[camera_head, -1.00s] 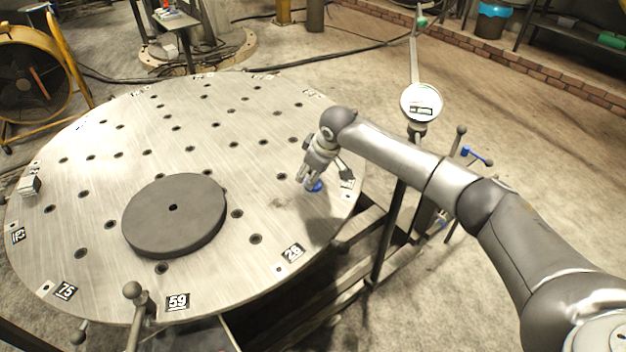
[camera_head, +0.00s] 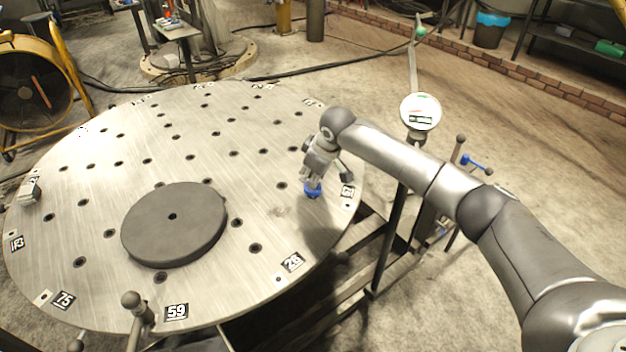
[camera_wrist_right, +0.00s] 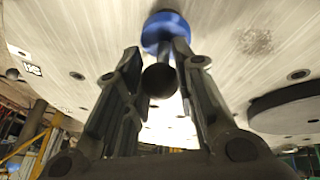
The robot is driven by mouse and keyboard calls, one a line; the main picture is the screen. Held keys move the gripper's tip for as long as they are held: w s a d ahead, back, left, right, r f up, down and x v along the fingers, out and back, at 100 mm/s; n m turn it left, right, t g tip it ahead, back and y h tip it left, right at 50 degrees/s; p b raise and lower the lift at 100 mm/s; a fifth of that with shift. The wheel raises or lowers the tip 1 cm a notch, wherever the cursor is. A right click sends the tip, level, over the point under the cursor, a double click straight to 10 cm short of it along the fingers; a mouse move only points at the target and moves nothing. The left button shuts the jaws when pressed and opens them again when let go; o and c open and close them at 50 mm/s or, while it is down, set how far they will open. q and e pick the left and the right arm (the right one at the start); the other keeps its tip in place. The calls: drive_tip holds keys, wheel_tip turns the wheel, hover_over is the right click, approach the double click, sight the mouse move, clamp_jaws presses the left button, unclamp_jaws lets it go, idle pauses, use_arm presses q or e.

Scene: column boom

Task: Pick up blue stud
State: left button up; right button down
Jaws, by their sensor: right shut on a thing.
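The blue stud (camera_head: 313,191) is at the right part of the round metal table (camera_head: 255,165), under my right gripper (camera_head: 312,178). In the right wrist view the stud shows as a blue round flange (camera_wrist_right: 165,30) with a dark ball end toward the camera. My right gripper (camera_wrist_right: 157,52) is shut on the stud, with a finger on either side of it. A shadow lies on the table below and right of the stud; whether the stud touches the table is hard to tell. My left gripper is not in view.
A thick dark disc (camera_head: 172,225) lies on the table, left of the stud. Clamp handles (camera_head: 137,310) stand at the front edge. A round-headed stand (camera_head: 420,112) and a blue-handled lever (camera_head: 475,161) are right of the table. The tabletop around the stud is bare.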

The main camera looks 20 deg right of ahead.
drive_tip(key=s+r, duration=1.1)
drive_tip(key=s, duration=0.3)
